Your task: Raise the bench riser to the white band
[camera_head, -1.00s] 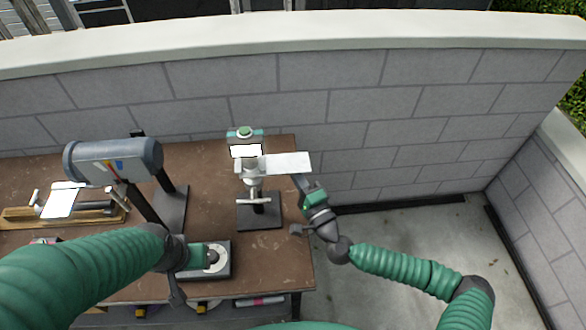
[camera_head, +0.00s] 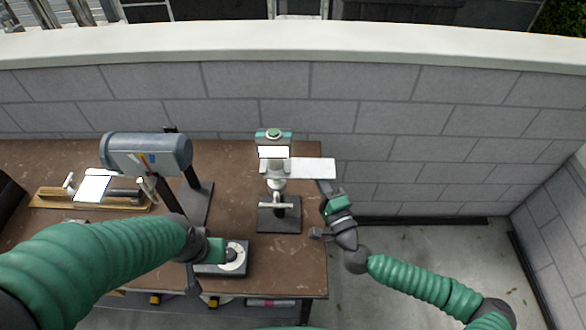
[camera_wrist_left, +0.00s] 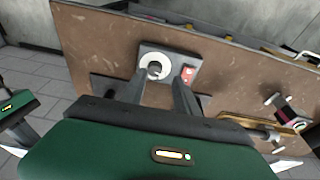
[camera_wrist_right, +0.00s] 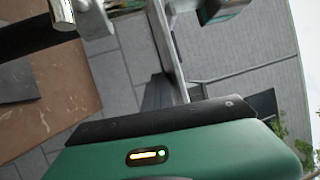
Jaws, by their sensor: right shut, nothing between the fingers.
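On the bench (camera_head: 60,160) a stand with a black base (camera_head: 279,221), a metal post with a cross handle and a white flat plate (camera_head: 313,168) stands at the centre; I take it for the riser. My right gripper (camera_head: 325,187) is shut and empty, just below the plate's right end; touching cannot be told. A grey drum (camera_head: 145,155) on a stand carries coloured stripes. A dark box with a white ring and knob (camera_head: 232,257) lies nearer me. My left gripper (camera_head: 228,252) is at the knob (camera_wrist_left: 154,70); its fingers are apart, with the knob showing between them.
A wooden-based fixture (camera_head: 90,196) with a white card is at the left. A block wall (camera_head: 420,130) runs behind the bench. Floor (camera_head: 430,255) lies open right of the bench. A red switch (camera_wrist_left: 188,74) sits beside the knob.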

